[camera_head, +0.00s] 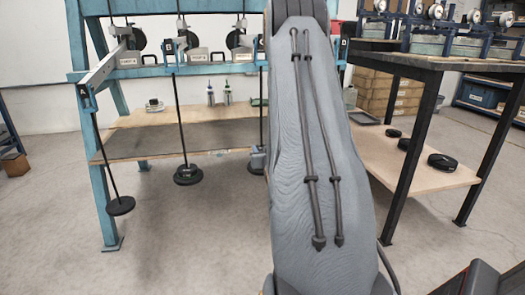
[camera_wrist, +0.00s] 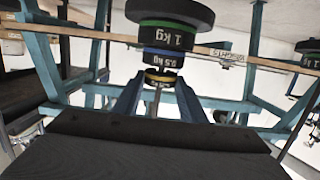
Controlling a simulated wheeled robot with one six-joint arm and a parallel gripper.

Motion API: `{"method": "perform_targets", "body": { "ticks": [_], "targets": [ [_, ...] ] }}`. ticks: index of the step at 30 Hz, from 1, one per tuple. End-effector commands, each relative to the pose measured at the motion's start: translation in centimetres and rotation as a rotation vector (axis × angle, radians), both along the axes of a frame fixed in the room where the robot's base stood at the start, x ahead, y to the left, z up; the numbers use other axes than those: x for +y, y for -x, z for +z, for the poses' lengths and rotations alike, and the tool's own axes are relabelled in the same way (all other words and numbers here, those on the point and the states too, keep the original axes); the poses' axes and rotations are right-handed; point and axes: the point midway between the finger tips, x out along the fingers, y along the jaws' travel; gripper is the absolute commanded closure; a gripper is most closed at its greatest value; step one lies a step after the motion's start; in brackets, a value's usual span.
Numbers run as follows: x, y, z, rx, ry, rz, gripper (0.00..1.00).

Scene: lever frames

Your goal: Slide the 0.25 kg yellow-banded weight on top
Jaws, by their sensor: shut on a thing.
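In the wrist view, which looks upside down, the yellow-banded weight (camera_wrist: 160,80) is between the two blue fingers of my gripper (camera_wrist: 158,84), which is shut on it. A thin rod shows by the weight, in line with the stack. Against it in the picture is a blue-banded 0.5 kg weight (camera_wrist: 162,60), then a green-banded 1 kg weight (camera_wrist: 168,36) and a wide dark disc (camera_wrist: 170,12). I cannot tell whether the yellow-banded weight touches the 0.5 kg one. In the head view my arm hides most of this spot.
A blue frame (camera_head: 107,215) carries levers with hanging rods.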

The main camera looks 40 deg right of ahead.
Motion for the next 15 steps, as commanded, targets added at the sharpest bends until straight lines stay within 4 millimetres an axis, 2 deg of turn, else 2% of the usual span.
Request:
{"method": "perform_targets", "body": {
  "ticks": [15],
  "targets": [
    [-0.04, -0.02, -0.6, -0.002, 0.001, 0.0, 0.84]
  ]
}}
